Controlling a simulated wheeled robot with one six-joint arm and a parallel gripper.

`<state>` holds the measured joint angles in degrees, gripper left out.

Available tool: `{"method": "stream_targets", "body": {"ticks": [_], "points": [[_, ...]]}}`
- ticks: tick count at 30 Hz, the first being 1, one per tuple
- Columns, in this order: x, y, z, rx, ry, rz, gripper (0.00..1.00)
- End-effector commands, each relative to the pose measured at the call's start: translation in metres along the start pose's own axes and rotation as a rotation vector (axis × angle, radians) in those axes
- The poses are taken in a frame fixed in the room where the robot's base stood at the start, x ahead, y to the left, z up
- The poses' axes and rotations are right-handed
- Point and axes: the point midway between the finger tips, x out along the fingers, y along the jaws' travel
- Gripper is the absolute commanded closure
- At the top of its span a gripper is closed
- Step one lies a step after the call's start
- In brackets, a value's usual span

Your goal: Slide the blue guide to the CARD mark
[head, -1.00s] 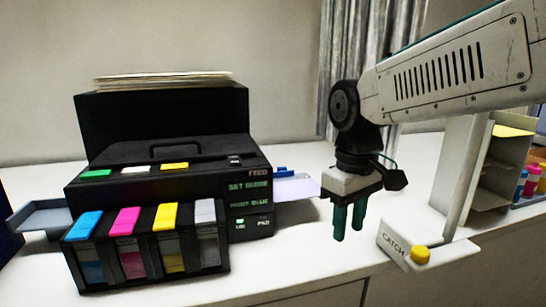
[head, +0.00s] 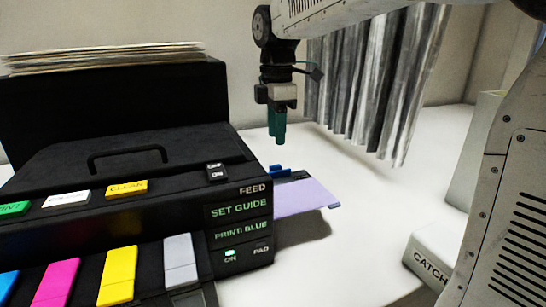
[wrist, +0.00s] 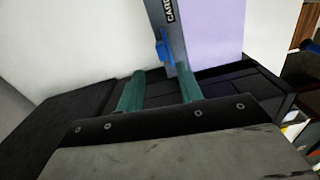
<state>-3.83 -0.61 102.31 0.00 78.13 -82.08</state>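The blue guide (head: 277,169) sits on a dark rail at the right side of the black printer, beside a lavender sheet (head: 306,198). In the wrist view the blue guide (wrist: 163,48) sits on the grey rail (wrist: 180,48), and the CARD mark (wrist: 170,11) is farther up that rail, partly cut off by the frame's top. My gripper (head: 277,138) hangs above the guide in the head view. In the wrist view my gripper's (wrist: 159,78) two green fingers are apart with nothing between them; the guide appears just beyond their tips.
The black printer (head: 120,160) fills the left, its display reading SET GUIDE and PRINT BLUE. Several coloured cartridges (head: 118,275) stand at its front. A grey curtain (head: 370,80) hangs behind. A white CATCH tray (head: 430,262) is at right. The white counter (head: 300,265) between is clear.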

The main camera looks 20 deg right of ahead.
Motion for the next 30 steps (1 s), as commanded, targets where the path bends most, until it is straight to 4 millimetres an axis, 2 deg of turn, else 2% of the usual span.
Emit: {"method": "stream_targets", "body": {"ticks": [8, 15, 21, 30], "points": [[0.008, -0.001, -0.003, -0.079, 0.000, -0.004, 0.64], [0.046, -0.002, -0.002, -0.075, -0.001, -0.007, 0.64], [0.071, -0.001, 0.000, -0.072, 0.000, -0.005, 0.64], [0.079, -0.001, 0.000, -0.071, 0.000, -0.003, 0.64]]}}
